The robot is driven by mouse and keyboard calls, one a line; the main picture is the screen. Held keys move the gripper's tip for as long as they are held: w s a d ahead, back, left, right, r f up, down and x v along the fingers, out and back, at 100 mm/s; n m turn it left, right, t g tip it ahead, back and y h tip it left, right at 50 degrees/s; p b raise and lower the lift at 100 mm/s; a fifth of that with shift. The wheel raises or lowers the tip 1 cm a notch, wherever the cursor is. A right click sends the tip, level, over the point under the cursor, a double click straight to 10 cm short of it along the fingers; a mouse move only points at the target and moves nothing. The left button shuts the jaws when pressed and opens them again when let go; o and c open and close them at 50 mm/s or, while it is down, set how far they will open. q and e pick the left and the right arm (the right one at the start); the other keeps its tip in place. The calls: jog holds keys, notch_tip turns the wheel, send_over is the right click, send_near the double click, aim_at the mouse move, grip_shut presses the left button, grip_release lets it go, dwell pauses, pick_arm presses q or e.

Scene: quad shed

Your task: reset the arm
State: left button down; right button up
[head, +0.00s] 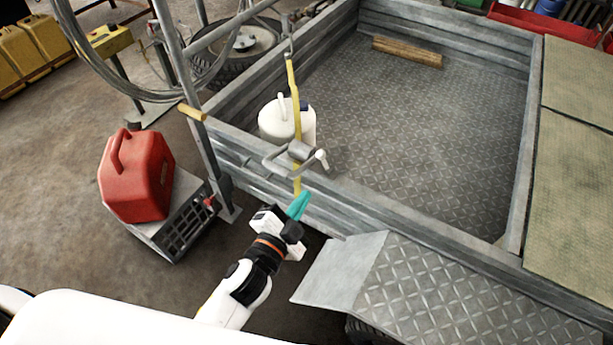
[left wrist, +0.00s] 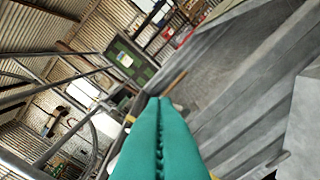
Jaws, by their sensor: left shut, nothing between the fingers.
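My left gripper (head: 299,204) has teal fingers and is in front of the trailer's near side wall, low beside the yellow strap (head: 297,110). In the left wrist view its two teal fingers (left wrist: 160,104) lie pressed together along their length, with nothing between them. The gripper is shut and empty. My right gripper is in neither view.
The trailer (head: 430,120) with a tread-plate floor fills the right. A white container (head: 274,122) and a wooden block (head: 408,52) are in it. A metal crank (head: 300,152) hangs above my gripper. A red jerry can (head: 140,175) stands left on a grey box (head: 180,215).

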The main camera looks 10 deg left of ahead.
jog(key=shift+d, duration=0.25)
pick_arm(q)
jog(key=s+a+f+n+g+y+p, duration=0.1)
jog(key=s+a+f+n+g, duration=0.15)
jog(key=f, duration=0.75)
jog(key=s+a+f+n+g+y, duration=0.1)
jog(key=s+f+g, duration=0.2)
jog(key=f, duration=0.7)
jog(key=s+a+f+n+g+y+p, duration=0.1)
jog(key=s+a+f+g, duration=0.15)
jog(key=f, duration=0.75)
jog(key=s+a+f+n+g, duration=0.1)
jog(key=s+a+f+g, duration=0.1)
jog(key=s+f, duration=0.3)
jog(key=s+a+f+n+g+y, duration=0.1)
jog(key=s+f, duration=0.4)
jog(key=s, duration=0.8)
jog(key=s+a+f+n+g+p, duration=0.1)
jog(key=s+a+f+n+g, duration=0.2)
jog(key=s+f, duration=0.3)
jog(key=s+a+g, duration=0.1)
jog(key=s, duration=0.2)
jog(key=shift+s+a+g+y, duration=0.25)
jog(key=shift+s+g+y, duration=0.05)
jog(key=shift+s+g, duration=0.1)
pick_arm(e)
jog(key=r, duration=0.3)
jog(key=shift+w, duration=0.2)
